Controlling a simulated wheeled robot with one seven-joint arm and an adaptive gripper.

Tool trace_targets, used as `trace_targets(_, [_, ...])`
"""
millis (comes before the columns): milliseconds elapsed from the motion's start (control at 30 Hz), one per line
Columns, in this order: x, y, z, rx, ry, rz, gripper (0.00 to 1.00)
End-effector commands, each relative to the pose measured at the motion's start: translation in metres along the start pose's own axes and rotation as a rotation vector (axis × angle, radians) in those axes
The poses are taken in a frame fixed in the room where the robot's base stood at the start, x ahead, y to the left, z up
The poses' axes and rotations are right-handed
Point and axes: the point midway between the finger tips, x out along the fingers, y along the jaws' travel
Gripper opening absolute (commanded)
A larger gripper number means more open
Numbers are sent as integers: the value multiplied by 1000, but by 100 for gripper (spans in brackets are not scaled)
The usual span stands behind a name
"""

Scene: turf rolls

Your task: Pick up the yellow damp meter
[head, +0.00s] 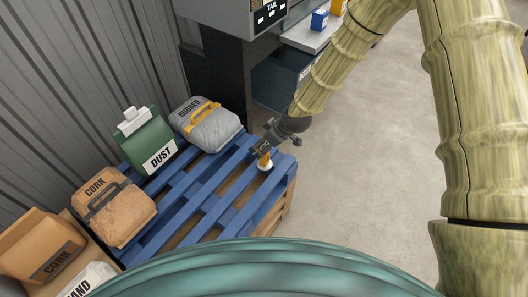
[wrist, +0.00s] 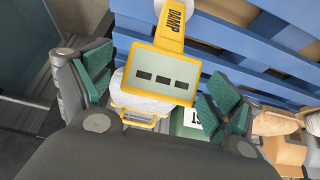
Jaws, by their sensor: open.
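The yellow damp meter (head: 264,159) stands on the right end of the blue pallet (head: 190,200), on a round white foot. In the wrist view the meter (wrist: 172,28) shows a yellow body lettered DAMP and a pale screen with three dark marks. My gripper (head: 272,142) is over the meter and partly hides it in the head view. In the wrist view my gripper (wrist: 157,88) is open, with one green-padded finger on each side of the meter's screen. Gaps show between both fingers and the meter.
A grey RUBBER bag (head: 212,128), a green DUST bag (head: 148,141) and a brown CORK bag (head: 122,212) sit on the pallet left of the meter. A cardboard CORK box (head: 38,242) is at far left. Concrete floor (head: 350,190) is clear to the right.

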Motion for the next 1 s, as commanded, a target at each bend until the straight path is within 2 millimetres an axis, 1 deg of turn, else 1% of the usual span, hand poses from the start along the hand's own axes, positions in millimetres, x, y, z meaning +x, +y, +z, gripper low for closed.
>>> trace_targets(100, [4,0,0,0,0,-1,91])
trace_targets(300, [4,0,0,0,0,-1,91])
trace_targets(367, [4,0,0,0,0,-1,82])
trace_targets(500, [4,0,0,0,0,-1,56])
trace_targets(667, [4,0,0,0,0,-1,27])
trace_targets(700, [4,0,0,0,0,-1,20])
trace_targets(733, [4,0,0,0,0,-1,16])
trace_targets(1000, [3,0,-1,0,1,0,16])
